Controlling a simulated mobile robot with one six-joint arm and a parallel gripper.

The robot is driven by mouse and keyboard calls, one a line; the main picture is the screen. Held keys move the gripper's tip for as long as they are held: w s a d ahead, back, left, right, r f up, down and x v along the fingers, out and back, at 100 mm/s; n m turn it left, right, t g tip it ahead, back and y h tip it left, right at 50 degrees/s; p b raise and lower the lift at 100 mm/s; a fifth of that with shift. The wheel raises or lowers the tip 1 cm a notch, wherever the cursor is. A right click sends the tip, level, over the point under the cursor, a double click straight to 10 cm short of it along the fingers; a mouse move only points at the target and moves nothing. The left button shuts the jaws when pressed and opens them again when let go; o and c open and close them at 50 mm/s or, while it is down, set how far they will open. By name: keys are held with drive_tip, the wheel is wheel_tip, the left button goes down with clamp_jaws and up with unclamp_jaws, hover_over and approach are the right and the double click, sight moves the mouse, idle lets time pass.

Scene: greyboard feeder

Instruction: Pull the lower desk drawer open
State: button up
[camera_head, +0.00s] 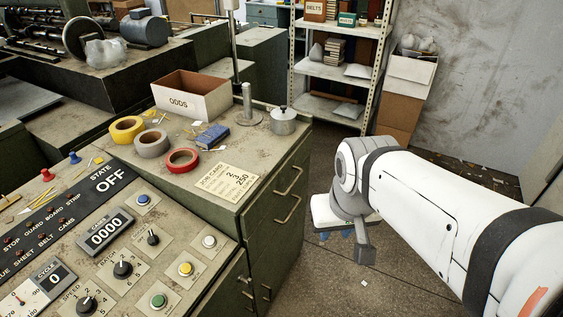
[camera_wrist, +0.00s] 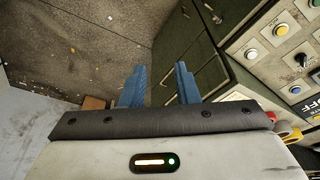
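The green desk (camera_head: 278,232) stands left of my gripper, its drawer front facing right in the head view. Two bar handles show there: the upper drawer handle (camera_head: 290,181) and the lower drawer handle (camera_head: 288,210). The drawers look shut. My gripper (camera_head: 337,234) is out to the right of the handles, apart from them. In the wrist view my gripper (camera_wrist: 160,86) has its two blue fingers spread with nothing between them. The lower handle (camera_wrist: 168,76) shows beyond the fingers, near the gap; the right finger partly covers the drawer front.
A control panel (camera_head: 120,245) with buttons and knobs fills the near left. Tape rolls, a job card (camera_head: 226,182), an ODDS box (camera_head: 193,97) and a lidded pot (camera_head: 283,121) sit on the desk. A shelf (camera_head: 338,72) stands behind. The floor right of the desk is mostly clear.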

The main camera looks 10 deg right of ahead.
drive_tip(key=w+a+f+m+g+y+b, duration=0.1)
drive_tip(key=w+a+f+y+b, duration=0.15)
drive_tip(key=f+b, duration=0.3)
drive_tip(key=w+a+f+g+y+b, duration=0.1)
drive_tip(key=w+f+b, duration=0.3)
drive_tip(key=f+b, duration=0.15)
drive_tip(key=m+t+y+b, duration=0.6)
drive_tip(key=t+y+b, duration=0.25)
drive_tip(key=b, duration=1.45)
approach(295, 206)
drive_tip(key=w+a+f, duration=0.2)
drive_tip(key=shift+y, duration=0.3)
drive_tip(key=b+x, duration=0.1)
drive_tip(key=x, duration=0.2)
drive_tip(key=b+x, duration=0.1)
drive_tip(key=x, duration=0.3)
drive_tip(key=shift+r, duration=0.2)
drive_tip(key=shift+g, duration=0.25)
drive_tip(key=shift+c, duration=0.5)
clamp_jaws()
drive_tip(key=shift+a, duration=0.1)
